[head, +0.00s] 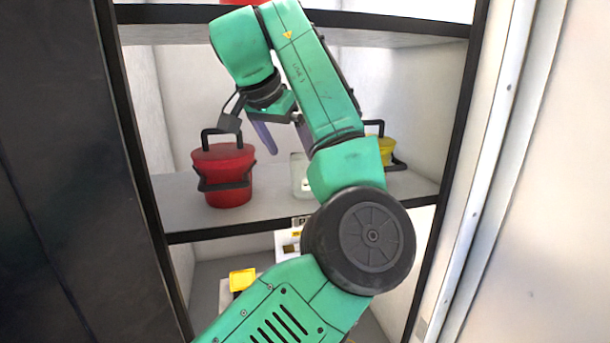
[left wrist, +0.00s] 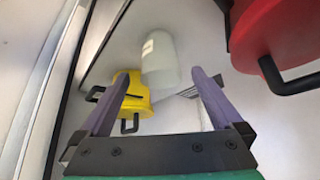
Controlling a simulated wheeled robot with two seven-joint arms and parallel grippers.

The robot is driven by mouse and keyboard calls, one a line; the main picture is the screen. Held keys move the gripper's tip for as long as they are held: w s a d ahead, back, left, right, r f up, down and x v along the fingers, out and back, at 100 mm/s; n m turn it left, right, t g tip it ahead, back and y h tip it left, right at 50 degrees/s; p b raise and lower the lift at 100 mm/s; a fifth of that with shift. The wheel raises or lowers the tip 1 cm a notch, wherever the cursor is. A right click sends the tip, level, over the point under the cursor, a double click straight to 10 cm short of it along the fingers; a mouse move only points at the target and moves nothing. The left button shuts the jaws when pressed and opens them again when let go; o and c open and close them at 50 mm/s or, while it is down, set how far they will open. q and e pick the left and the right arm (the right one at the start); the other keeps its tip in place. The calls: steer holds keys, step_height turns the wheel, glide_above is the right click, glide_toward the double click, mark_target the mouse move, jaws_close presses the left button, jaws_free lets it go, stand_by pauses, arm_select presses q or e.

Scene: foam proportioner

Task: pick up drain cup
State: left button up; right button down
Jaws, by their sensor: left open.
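The drain cup looks to be the whitish translucent cup (head: 300,178) on the middle shelf, partly hidden behind my left arm in the head view. In the left wrist view the pale cup (left wrist: 160,65) shows beyond the fingertips, between their lines, with a light label on it. My left gripper (head: 286,141) is open, its purple fingers pointing down, above and a little left of the cup in the head view. Nothing is between the fingers (left wrist: 160,76). My right gripper is not in view.
A red lidded container (head: 222,172) with black handles stands left of the cup. A yellow container (head: 387,148) stands on the right, partly behind my arm. The shelf (head: 180,205) has dark edges and posts. A yellow item (head: 242,280) is on the level below.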

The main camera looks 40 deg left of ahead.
mark_target(303, 177)
arm_select(q)
steer(key=x, duration=0.3)
steer(key=shift+d+f, duration=0.1)
steer(key=shift+d, duration=0.05)
steer(key=x, duration=0.1)
steer(key=p+x, duration=0.1)
steer(key=x, duration=0.1)
steer(key=p+x, duration=0.1)
steer(key=x, duration=0.1)
steer(key=shift+w+a+f, duration=0.1)
steer(key=shift+w+a, duration=0.2)
steer(key=shift+w+d+f, duration=0.1)
steer(key=shift+w+f, duration=0.1)
steer(key=shift+f, duration=0.25)
steer(key=c, duration=1.2)
steer(key=shift+c, duration=0.2)
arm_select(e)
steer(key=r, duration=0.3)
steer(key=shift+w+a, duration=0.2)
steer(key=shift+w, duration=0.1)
